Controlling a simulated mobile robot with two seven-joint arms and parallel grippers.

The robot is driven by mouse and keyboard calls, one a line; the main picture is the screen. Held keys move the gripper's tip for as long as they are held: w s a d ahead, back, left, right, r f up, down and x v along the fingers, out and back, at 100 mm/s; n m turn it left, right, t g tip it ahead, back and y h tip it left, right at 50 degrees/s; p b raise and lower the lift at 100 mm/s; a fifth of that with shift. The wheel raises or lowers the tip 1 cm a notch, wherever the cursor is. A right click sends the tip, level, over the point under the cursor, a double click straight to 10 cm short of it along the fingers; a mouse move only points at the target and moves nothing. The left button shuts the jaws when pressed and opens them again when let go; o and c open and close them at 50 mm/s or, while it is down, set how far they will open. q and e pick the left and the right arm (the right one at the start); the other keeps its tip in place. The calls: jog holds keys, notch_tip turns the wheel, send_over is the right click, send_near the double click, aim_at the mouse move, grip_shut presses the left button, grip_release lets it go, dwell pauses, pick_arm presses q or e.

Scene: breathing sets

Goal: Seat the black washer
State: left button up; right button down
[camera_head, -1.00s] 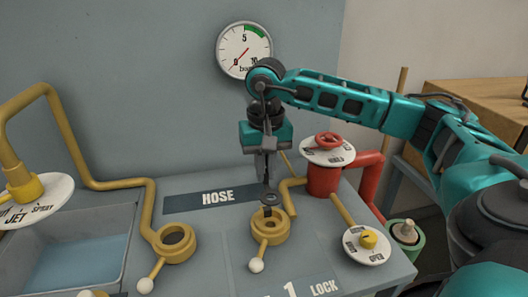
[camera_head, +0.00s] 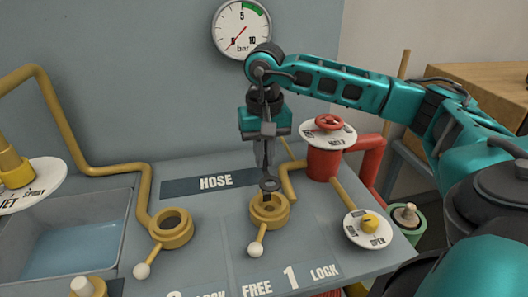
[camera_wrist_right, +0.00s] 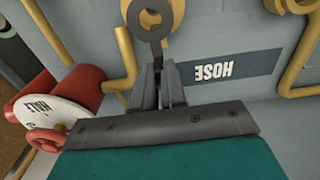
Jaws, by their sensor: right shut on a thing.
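The black washer (camera_head: 264,186) is a flat dark ring with a tab. My right gripper (camera_head: 267,170) is shut on its tab and points down. The washer hangs at the mouth of the middle yellow ring socket (camera_head: 283,214), overlapping its back rim in the head view. I cannot tell whether they touch. In the right wrist view, the washer ring (camera_wrist_right: 152,36) sticks out beyond the right gripper (camera_wrist_right: 157,82), over a yellow socket (camera_wrist_right: 176,10) that is partly cut off. My left gripper is not in view.
A second yellow ring socket (camera_head: 186,236) with a white-knobbed lever stands to the left, near a sink (camera_head: 70,245). A red valve (camera_head: 323,165) and a yellow-knobbed dial (camera_head: 379,238) stand to the right. A pressure gauge (camera_head: 242,27) is on the back wall.

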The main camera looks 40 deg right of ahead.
aim_at(264, 193)
notch_tip(264, 193, down, 3)
jog(key=shift+b, duration=0.95)
jog(key=shift+f, duration=0.25)
jog(key=shift+f+b, duration=0.15)
jog(key=shift+b, duration=0.15)
jog(key=shift+f, duration=0.1)
pick_arm(q)
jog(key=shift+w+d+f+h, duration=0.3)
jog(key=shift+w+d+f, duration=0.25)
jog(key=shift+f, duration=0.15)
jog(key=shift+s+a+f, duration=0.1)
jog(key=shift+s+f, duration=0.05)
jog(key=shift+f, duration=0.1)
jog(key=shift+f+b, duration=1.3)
jog(key=shift+b, duration=0.15)
pick_arm(e)
jog(key=shift+f, duration=1.7)
jog(key=c, duration=1.1)
grip_release()
jog(key=shift+r, duration=0.1)
